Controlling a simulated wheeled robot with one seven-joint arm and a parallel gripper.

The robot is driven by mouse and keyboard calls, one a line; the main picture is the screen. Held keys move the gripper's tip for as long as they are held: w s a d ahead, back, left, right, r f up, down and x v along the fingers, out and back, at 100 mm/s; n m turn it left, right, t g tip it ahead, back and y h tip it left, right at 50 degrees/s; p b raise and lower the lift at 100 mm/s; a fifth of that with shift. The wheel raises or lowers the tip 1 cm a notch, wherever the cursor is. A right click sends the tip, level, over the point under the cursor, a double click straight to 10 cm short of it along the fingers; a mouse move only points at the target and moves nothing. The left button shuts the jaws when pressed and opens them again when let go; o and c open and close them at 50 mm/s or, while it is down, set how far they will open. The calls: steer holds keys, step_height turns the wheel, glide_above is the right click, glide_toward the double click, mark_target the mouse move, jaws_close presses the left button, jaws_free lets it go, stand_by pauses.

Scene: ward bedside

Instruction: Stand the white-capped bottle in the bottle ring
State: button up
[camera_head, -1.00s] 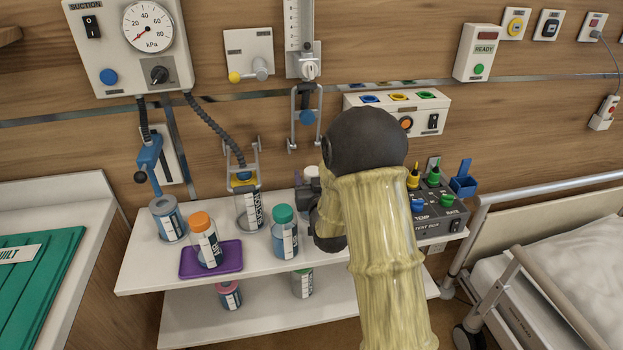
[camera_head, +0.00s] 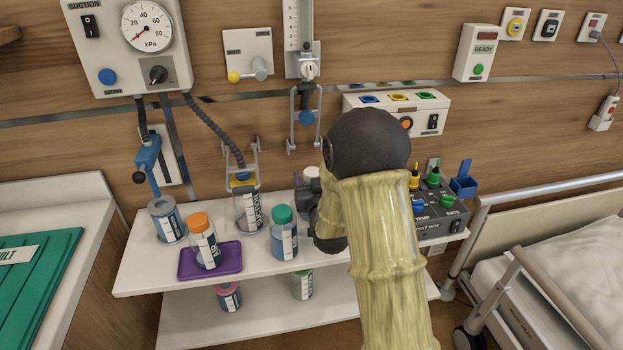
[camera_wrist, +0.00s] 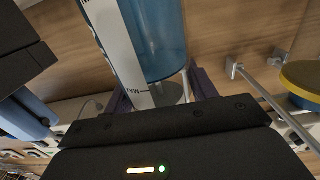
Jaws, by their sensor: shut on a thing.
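The white-capped bottle (camera_head: 312,173) is mostly hidden behind my arm in the head view; only its pale top shows. In the wrist view a clear blue bottle with a white label (camera_wrist: 166,38) stands between the dark fingers of my gripper (camera_wrist: 160,92), which is shut on it. In the head view my gripper (camera_head: 306,198) is largely covered by my own wrist, above the shelf and right of the teal-capped bottle. I cannot tell for sure which fitting is the bottle ring; a wire-sided holder (camera_head: 293,118) with a blue knob hangs empty on the wall.
On the shelf (camera_head: 140,272) stand an orange-capped bottle (camera_head: 206,252) on a purple tray (camera_head: 187,265), a teal-capped bottle (camera_head: 284,243) and an open-topped blue container (camera_head: 169,232). A yellow-and-blue-topped jar (camera_head: 249,213) sits under wire arms.

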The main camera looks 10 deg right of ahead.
steer(key=shift+f+b, duration=0.35)
steer(key=shift+b, duration=0.25)
stand_by(0.3)
steer(key=shift+r+b, duration=0.1)
steer(key=shift+b, duration=0.75)
stand_by(1.8)
stand_by(0.7)
steer(key=o, duration=1.2)
steer(key=shift+f, duration=0.2)
steer(key=shift+o, duration=0.2)
steer(key=shift+s, duration=0.1)
steer(key=s+b, duration=0.4)
steer(key=s, duration=0.5)
steer(key=shift+f+b, duration=0.2)
steer(key=shift+b, duration=0.15)
